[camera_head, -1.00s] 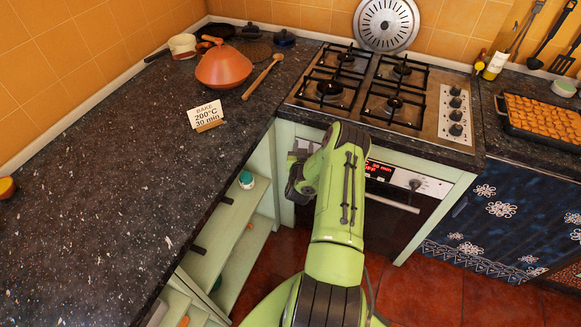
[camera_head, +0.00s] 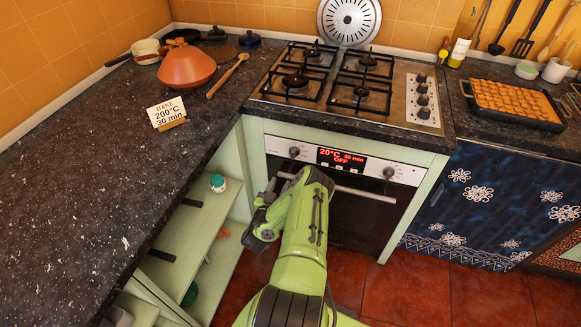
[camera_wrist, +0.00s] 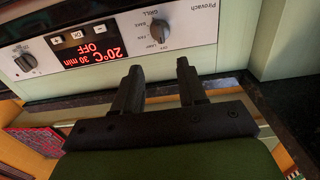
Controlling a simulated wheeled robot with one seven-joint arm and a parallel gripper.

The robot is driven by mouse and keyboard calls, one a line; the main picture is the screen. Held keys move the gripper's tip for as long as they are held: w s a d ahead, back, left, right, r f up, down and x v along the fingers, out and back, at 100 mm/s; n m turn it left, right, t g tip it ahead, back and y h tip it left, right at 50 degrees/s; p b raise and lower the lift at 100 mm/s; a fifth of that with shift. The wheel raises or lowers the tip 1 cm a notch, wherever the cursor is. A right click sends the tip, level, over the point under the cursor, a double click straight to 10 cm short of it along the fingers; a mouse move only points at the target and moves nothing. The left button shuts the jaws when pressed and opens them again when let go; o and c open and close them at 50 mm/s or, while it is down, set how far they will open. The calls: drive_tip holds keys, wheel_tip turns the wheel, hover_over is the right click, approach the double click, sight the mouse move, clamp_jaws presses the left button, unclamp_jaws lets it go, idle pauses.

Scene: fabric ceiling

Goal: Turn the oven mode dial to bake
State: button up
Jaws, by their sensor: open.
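The oven's mode dial (camera_wrist: 160,30), a round dark knob with labels including BAKE and GRILL around it, is near the top of the upside-down wrist view. In the head view it is the left knob (camera_head: 294,152) on the oven panel. My gripper (camera_wrist: 158,72) is open and empty, with its two dark fingers apart and pointing toward the panel below the dial in the wrist picture. They do not touch the dial. The dial's exact pointer setting is too small to tell. The red display (camera_head: 341,158) reads 20°C, 30 min, OFF.
A second knob (camera_head: 389,172) is right of the display. The oven handle (camera_head: 352,189) runs below the panel. The worktop (camera_head: 95,180) and hob (camera_head: 345,80) overhang the panel. Open shelves (camera_head: 205,215) stand left of my arm. A card (camera_head: 167,112) reads BAKE 200°C 30 min.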

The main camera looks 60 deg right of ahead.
sight(292, 155)
drive_tip(key=b, duration=0.2)
drive_tip(key=shift+d+f+b, duration=0.25)
drive_tip(key=shift+f+b, duration=0.05)
drive_tip(key=d+b, duration=0.1)
drive_tip(key=d, duration=0.3)
drive_tip(key=w+d+b, duration=0.1)
drive_tip(key=d, duration=0.3)
drive_tip(key=w+d+b, duration=0.1)
drive_tip(key=d, duration=0.4)
drive_tip(key=shift+r+b, duration=0.4)
drive_tip(key=shift+c, duration=0.3)
clamp_jaws()
